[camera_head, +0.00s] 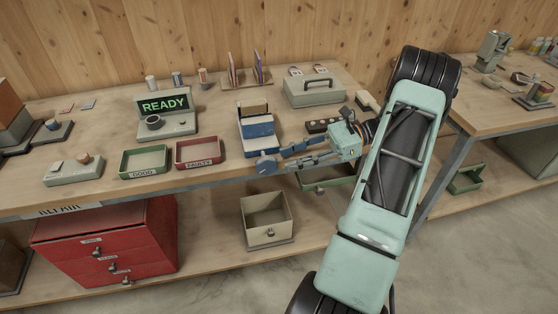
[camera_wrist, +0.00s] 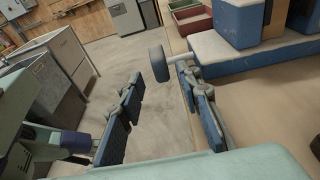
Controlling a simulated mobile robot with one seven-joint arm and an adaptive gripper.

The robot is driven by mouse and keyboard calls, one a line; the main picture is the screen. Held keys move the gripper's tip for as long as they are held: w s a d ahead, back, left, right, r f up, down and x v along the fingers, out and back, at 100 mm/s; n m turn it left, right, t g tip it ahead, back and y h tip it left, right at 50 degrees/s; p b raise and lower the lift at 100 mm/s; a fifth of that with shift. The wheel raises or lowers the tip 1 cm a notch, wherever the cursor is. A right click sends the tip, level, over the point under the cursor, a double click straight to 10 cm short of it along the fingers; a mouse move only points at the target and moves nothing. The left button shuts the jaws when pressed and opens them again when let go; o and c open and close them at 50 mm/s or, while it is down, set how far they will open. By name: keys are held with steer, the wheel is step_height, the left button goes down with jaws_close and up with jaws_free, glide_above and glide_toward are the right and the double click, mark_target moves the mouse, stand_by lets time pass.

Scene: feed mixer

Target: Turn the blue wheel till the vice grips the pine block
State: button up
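The blue vice (camera_head: 258,128) stands near the front edge of the bench, and its body (camera_wrist: 245,55) fills the upper right of the wrist view. The wheel (camera_head: 266,165) sticks out at the bench's front edge; in the wrist view the wheel (camera_wrist: 158,64) sits on a pale shaft. The pine block (camera_head: 252,108) is at the vice's back; a brown piece of it (camera_wrist: 272,24) shows between blue jaws. I cannot tell whether the jaws touch it. My gripper (camera_head: 284,159) is open; in the wrist view its fingertips (camera_wrist: 160,75) lie either side of the wheel, contact unclear.
A green tray (camera_head: 144,175) and a red tray (camera_head: 201,165) stand left of the vice. A READY display (camera_head: 165,103) is behind them. A grey-green toolbox (camera_head: 314,101) stands at the back right. An open beige bin (camera_head: 243,221) is below the bench edge.

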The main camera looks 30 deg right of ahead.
mark_target(264, 157)
steer(key=v, duration=0.7)
steer(key=shift+d, duration=0.1)
steer(key=shift+r, duration=0.1)
